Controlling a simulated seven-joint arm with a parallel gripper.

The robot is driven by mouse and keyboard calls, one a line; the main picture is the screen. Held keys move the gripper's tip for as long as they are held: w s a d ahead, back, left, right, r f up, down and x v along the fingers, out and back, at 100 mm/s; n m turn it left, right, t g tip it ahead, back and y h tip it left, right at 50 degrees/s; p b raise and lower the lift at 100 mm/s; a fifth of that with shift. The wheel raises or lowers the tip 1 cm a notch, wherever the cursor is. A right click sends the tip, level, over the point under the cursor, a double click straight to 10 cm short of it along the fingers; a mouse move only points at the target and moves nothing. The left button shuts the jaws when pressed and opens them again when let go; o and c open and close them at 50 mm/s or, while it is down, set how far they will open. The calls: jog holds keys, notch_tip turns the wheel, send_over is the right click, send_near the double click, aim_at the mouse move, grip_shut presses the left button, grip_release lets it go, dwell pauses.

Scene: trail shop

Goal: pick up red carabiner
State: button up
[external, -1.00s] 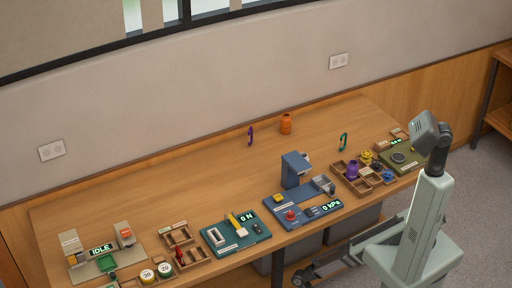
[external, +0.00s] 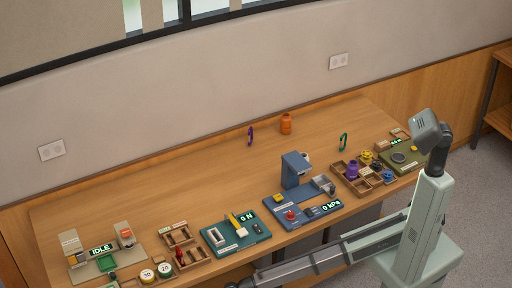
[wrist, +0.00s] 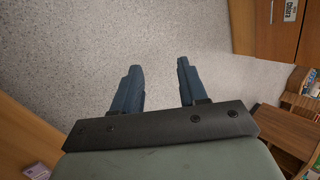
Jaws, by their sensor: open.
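A small red object (external: 180,256), which looks like the red carabiner, stands in a wooden compartment tray (external: 193,263) near the front edge of the bench, left of centre. It is too small to make out its exact shape. In the wrist view my gripper (wrist: 158,76) has its two blue-grey fingers apart with nothing between them, only grey floor beyond. In the external view my arm reaches left, low in front of the bench, and its end is cut off at the bottom edge. The red object does not show in the wrist view.
A purple carabiner (external: 250,136), a green carabiner (external: 343,142) and an orange jar (external: 286,124) stand at the back. A teal gauge unit (external: 237,236) is right of the tray; two round weights and the IDLE station are left.

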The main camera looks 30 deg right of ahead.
jog(key=w+a+r+n+y, duration=0.1)
jog(key=w+a+r+n, duration=0.2)
jog(key=a+r+n, duration=0.9)
notch_tip(320, 180, up, 36)
jog(key=n+t, duration=0.7)
jog(key=n, duration=0.2)
send_over(178, 248)
jog(key=shift+h, duration=0.4)
notch_tip(178, 248, down, 14)
jog(key=shift+w+r, duration=0.1)
jog(key=shift+r, duration=0.05)
jog(key=shift+c, duration=0.3)
grip_shut()
